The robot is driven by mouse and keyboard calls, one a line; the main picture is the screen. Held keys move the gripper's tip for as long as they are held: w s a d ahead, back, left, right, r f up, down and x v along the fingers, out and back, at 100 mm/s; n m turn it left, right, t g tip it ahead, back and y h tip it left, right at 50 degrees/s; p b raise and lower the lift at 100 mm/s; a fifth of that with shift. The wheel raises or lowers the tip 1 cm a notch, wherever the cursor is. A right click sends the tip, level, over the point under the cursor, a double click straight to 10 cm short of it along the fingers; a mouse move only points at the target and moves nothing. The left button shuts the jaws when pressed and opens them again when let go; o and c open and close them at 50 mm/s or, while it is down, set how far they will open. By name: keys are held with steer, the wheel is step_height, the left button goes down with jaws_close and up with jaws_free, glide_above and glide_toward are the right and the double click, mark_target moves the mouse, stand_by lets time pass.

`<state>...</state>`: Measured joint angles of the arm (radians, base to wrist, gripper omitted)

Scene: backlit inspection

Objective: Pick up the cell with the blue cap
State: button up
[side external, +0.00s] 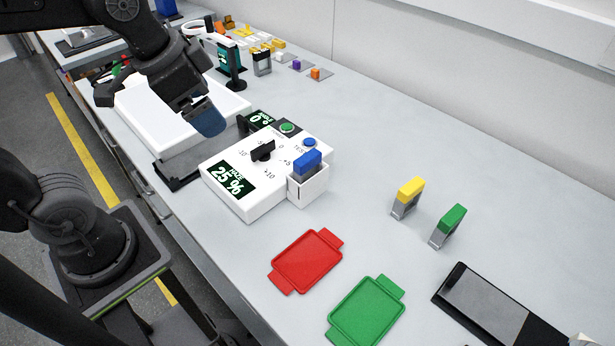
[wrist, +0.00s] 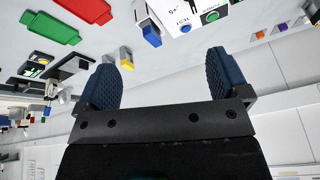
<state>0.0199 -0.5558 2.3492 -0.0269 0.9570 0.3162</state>
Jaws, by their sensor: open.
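The cell with the blue cap (side external: 307,160) stands upright in a white holder (side external: 307,187) at the right side of the white tester box. Its lower part is hidden by the holder. In the wrist view the blue cap (wrist: 152,36) shows beyond and between my fingers. My gripper (side external: 209,122) is open and empty. It hangs above the far left side of the tester, near the white light panel, well apart from the cell. In the wrist view its two blue pads (wrist: 163,65) stand wide apart.
The tester (side external: 233,183) reads 25 %, with a knob and buttons. A red tray (side external: 306,262) and a green tray (side external: 366,312) lie in front. The light panel (side external: 150,115) is at left.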

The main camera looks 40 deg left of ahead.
steer(key=w+d+m+g, duration=0.2)
steer(key=w+d+m, duration=0.1)
steer(key=w+m, duration=0.5)
steer(key=m+g+h, duration=0.1)
steer(key=m+g, duration=0.1)
steer(key=m, duration=0.4)
glide_toward(308, 156)
steer(key=f, duration=0.3)
steer(key=d+f, duration=0.1)
steer(key=f, duration=0.7)
steer(key=shift+d, duration=0.15)
steer(key=shift+c, duration=0.2)
steer(key=shift+r, duration=0.1)
steer(key=c, duration=1.4)
steer(key=shift+o, duration=0.2)
steer(key=shift+w+r, duration=0.1)
